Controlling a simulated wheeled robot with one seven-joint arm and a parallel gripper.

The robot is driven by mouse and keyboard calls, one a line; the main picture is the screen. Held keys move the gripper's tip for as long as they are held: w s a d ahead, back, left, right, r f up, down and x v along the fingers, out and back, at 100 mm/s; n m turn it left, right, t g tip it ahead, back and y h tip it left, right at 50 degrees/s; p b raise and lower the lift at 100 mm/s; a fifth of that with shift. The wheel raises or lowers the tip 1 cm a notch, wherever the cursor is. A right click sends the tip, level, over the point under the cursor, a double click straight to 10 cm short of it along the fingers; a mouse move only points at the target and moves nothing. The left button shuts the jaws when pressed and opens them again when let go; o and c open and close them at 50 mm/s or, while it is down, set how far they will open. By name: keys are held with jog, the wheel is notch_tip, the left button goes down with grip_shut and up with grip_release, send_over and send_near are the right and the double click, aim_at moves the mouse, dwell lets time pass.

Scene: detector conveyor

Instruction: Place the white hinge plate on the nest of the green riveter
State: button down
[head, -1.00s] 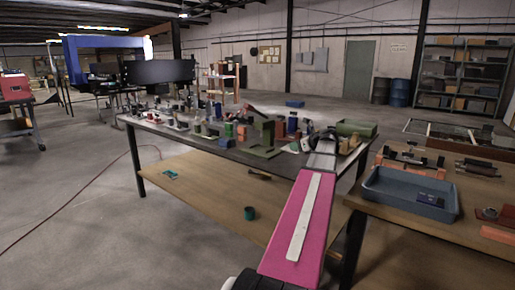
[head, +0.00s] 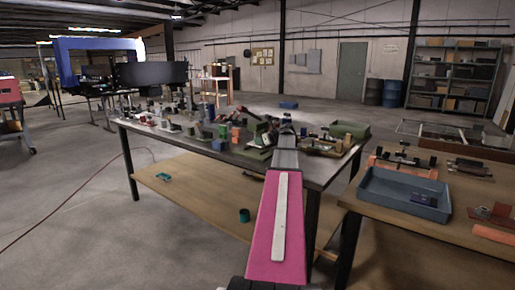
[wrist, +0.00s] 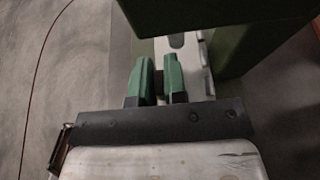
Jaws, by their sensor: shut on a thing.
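The green riveter (head: 259,153) stands near the right part of the dark workbench. In the wrist view its green body (wrist: 262,42) fills the top and right. My gripper (wrist: 160,72), with green fingers, is right beside the riveter and shut on a narrow dark part. A pale plate with a slot, which looks like the white hinge plate (wrist: 196,66), shows just past and right of the fingers. Its far end runs under the riveter's overhang. I cannot tell whether it touches the nest, which is hidden. In the head view my arm hides the fingertips and the plate.
Several small parts and fixtures crowd the workbench (head: 226,157) left of the riveter. A green box (head: 349,130) is at its right back. A blue-grey tray (head: 398,208) sits on the wooden table at right. A dark green cup (head: 244,215) stands on the lower shelf.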

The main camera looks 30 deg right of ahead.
aim_at(258, 146)
jog(key=shift+w+a, duration=0.15)
jog(key=shift+w, duration=0.25)
jog(key=shift+w+a+f, duration=0.15)
jog(key=shift+w+f, duration=0.05)
jog(key=shift+f, duration=1.55)
jog(key=shift+f, duration=0.15)
jog(key=c, duration=1.2)
grip_release()
jog(key=shift+o, duration=0.2)
jog(key=shift+s+r, duration=0.2)
jog(key=shift+s, duration=0.05)
jog(key=v, duration=1.1)
jog(key=shift+s+d+r, duration=0.1)
jog(key=shift+s+d, duration=0.1)
jog(key=shift+d, duration=0.05)
